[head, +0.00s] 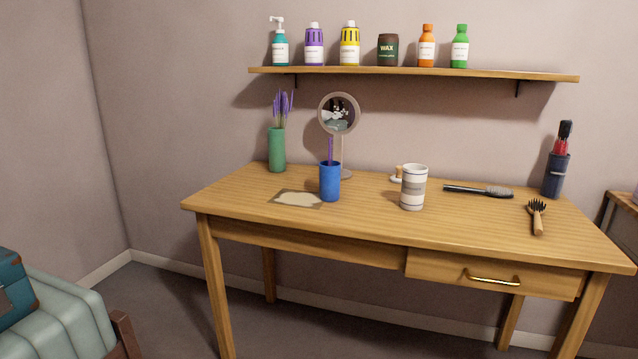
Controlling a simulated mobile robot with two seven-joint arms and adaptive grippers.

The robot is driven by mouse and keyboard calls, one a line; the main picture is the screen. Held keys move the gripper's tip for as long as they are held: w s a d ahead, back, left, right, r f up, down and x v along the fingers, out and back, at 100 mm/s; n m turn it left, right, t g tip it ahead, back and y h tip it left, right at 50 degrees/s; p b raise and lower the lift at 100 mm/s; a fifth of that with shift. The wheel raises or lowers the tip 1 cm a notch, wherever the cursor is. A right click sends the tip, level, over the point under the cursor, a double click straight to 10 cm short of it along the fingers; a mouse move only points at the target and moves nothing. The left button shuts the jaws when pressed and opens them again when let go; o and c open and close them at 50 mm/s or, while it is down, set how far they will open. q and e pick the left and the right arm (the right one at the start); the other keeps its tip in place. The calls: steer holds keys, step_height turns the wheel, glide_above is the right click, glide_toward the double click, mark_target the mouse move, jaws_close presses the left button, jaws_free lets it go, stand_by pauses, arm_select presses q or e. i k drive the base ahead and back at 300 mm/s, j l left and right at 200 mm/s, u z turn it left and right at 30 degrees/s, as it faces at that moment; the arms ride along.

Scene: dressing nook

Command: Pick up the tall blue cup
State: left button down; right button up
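A tall blue cup (330,184) stands upright on the wooden dressing table (240,200), left of the table's middle. A thin purple item (330,150) sticks up out of it. A round mirror (339,115) on a stand is close behind the cup. A flat beige card or mat (296,199) lies just to the cup's left. A darker navy cup (554,178) with red and black items in it stands at the table's right end. Neither of my grippers is in view.
A striped white-grey mug (413,188) stands right of the blue cup. A green vase (276,151) stands at back left. A shelf (420,73) with several bottles hangs above. The table's front strip is clear.

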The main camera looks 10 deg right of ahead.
mark_target(329, 177)
steer(key=i+j, duration=0.3)
steer(key=i, duration=0.15)
steer(key=i+j, duration=0.25)
steer(key=i, duration=0.15)
